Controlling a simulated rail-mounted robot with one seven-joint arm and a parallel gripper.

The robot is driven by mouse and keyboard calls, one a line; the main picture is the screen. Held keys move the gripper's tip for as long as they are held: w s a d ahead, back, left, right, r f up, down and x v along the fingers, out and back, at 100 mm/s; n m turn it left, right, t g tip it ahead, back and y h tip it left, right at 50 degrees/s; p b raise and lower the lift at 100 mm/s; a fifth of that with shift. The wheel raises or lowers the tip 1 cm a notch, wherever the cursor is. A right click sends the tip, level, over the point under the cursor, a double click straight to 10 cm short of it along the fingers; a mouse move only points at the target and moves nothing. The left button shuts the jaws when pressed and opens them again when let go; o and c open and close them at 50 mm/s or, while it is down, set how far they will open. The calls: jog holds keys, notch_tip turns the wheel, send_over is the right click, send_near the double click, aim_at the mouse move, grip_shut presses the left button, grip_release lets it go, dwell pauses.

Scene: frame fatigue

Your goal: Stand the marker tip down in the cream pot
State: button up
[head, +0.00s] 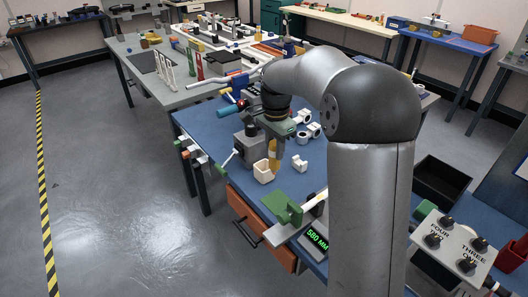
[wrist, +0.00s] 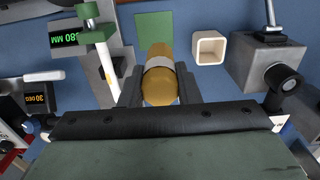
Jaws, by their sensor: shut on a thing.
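My gripper (head: 273,140) is shut on a thick yellow marker (head: 274,157), held roughly upright above the blue bench. In the wrist view the marker (wrist: 159,88) lies between the two dark fingers (wrist: 160,78), with a pale grey band around it. Its far end points away from the wrist camera, and I cannot see the tip clearly. The cream pot (head: 263,173) is a small square open cup on the bench, just left of and below the marker in the head view. In the wrist view the pot (wrist: 197,49) looks empty, right of the marker and apart from it.
A grey block with a lever (wrist: 266,55) stands right of the pot in the wrist view. White fittings (head: 300,163) lie right of the marker.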

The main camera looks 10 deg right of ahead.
jog(key=w+f+p, duration=0.3)
jog(key=w+f, duration=0.8)
jog(key=shift+a+f, duration=0.15)
jog(key=shift+a, duration=0.25)
jog(key=shift+f, duration=0.35)
jog(key=o, duration=1)
jog(key=shift+r, duration=0.1)
jog(key=shift+c, duration=0.2)
